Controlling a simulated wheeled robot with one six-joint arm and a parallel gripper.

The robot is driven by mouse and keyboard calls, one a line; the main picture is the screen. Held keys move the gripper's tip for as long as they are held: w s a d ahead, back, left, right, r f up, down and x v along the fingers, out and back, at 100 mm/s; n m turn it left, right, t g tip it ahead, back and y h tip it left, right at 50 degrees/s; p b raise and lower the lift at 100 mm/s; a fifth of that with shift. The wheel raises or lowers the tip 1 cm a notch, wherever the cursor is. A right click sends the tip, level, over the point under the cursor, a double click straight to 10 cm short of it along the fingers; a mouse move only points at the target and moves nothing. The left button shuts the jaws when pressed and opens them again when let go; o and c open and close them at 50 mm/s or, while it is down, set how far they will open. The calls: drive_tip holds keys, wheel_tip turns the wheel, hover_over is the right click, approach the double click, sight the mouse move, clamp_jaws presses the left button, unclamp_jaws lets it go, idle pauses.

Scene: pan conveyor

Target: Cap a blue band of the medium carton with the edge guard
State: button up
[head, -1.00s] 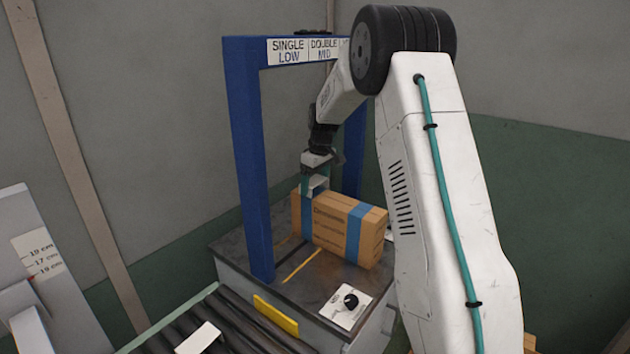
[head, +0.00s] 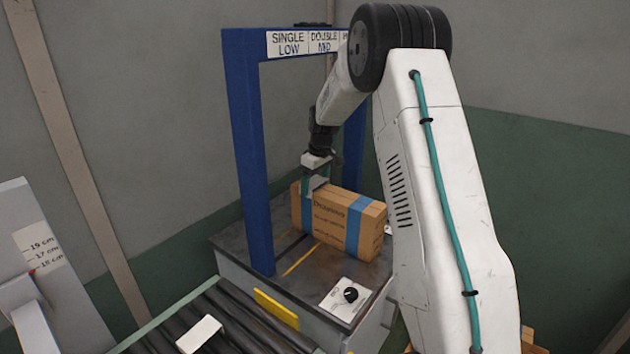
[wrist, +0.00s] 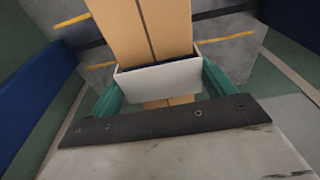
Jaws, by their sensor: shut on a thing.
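The medium carton (head: 331,223) is a brown box standing on the dark table under the blue frame. It has two blue bands, a right one (head: 355,226) and a left one (head: 306,208). My gripper (head: 318,184) is over the top of the carton at the left band. It is shut on the white edge guard (wrist: 160,82), with teal fingers at both ends of the guard in the wrist view. The guard lies across the carton's narrow top, over a dark strip there. I cannot tell whether it is fully seated.
The blue frame (head: 249,150) stands around the carton, with one post left of my gripper and another behind it. A dial panel (head: 346,296) is at the table's front corner.

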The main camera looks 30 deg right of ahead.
sight(318, 184)
drive_tip(key=shift+f, duration=0.55)
drive_tip(key=o, duration=0.9)
drive_tip(key=shift+c, duration=0.2)
drive_tip(key=shift+s+d+r, duration=0.1)
drive_tip(key=shift+s+r, duration=0.1)
drive_tip(key=shift+r, duration=1.1)
drive_tip(key=shift+s+d+r, duration=0.1)
drive_tip(key=shift+s+r, duration=0.05)
drive_tip(key=shift+r, duration=1.15)
drive_tip(key=shift+s+r, duration=0.2)
drive_tip(key=shift+r, duration=1.1)
